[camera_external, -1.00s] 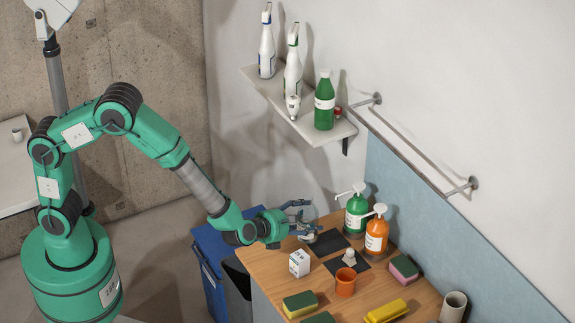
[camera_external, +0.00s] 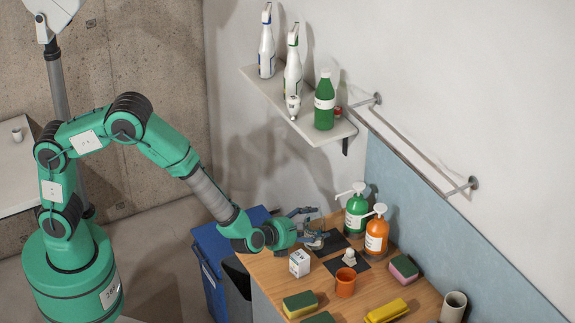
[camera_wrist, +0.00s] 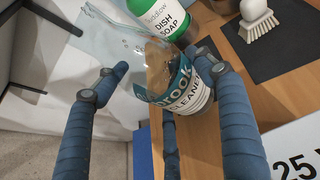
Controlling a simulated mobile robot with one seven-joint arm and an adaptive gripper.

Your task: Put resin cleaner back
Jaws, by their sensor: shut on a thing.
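The resin cleaner is a clear bottle with a teal and white label reading "CLEANER" (camera_wrist: 188,92), between my gripper's blue fingers (camera_wrist: 170,75) in the wrist view. My gripper (camera_external: 316,229) is shut on it at the left end of the wooden bench top (camera_external: 380,296). In the external view the bottle is small and partly hidden by the fingers. I cannot tell whether it still touches the bench.
A green dish soap pump (camera_external: 356,214) and an orange pump bottle (camera_external: 376,236) stand close behind and right of my gripper. A white box (camera_external: 299,263), an orange cup (camera_external: 345,282), a brush (camera_external: 349,257) and sponges are nearby. A metal rail (camera_external: 412,148) runs along the wall.

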